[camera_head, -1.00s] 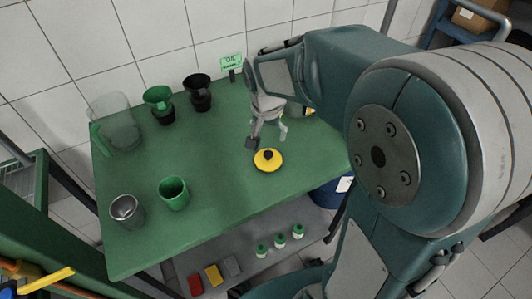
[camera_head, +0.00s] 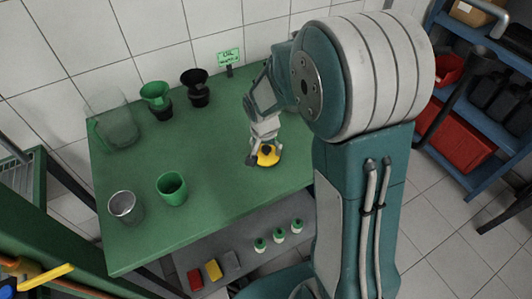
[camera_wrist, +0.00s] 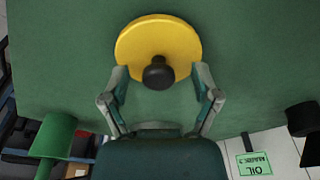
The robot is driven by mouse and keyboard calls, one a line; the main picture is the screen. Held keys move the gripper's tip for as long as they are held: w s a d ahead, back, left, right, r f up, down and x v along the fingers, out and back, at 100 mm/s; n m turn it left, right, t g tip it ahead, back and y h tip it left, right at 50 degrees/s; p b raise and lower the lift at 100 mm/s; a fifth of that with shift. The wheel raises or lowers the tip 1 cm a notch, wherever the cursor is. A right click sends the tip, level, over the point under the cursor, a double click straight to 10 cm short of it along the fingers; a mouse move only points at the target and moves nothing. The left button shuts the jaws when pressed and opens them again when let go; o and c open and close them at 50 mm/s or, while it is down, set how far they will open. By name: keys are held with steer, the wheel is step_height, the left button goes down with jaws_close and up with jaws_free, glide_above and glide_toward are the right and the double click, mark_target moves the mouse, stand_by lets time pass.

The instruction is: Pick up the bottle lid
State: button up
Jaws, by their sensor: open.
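The bottle lid is a yellow disc with a black knob. In the wrist view the yellow lid (camera_wrist: 150,38) lies flat on the green table, its knob towards me. In the head view the lid (camera_head: 268,159) is partly hidden by my gripper (camera_head: 265,158). The fingers look close to the lid's near edge. I cannot tell whether they touch it. Nothing is held.
On the green table (camera_head: 225,185) stand a green cup (camera_head: 172,188), a metal cup (camera_head: 124,207), a clear jug (camera_head: 117,128), a green funnel (camera_head: 157,96) and a black funnel (camera_head: 196,86). An oil sign (camera_head: 229,57) is at the back. Small bottles (camera_head: 279,236) stand on the lower shelf.

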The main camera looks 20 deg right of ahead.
steer(key=c, duration=1.1)
steer(key=shift+o, duration=0.2)
steer(key=shift+r, duration=0.35)
step_height(320, 180, up, 2)
steer(key=shift+r, duration=0.1)
steer(key=s+r, duration=1)
steer(key=s, duration=0.4)
steer(key=shift+f, duration=0.1)
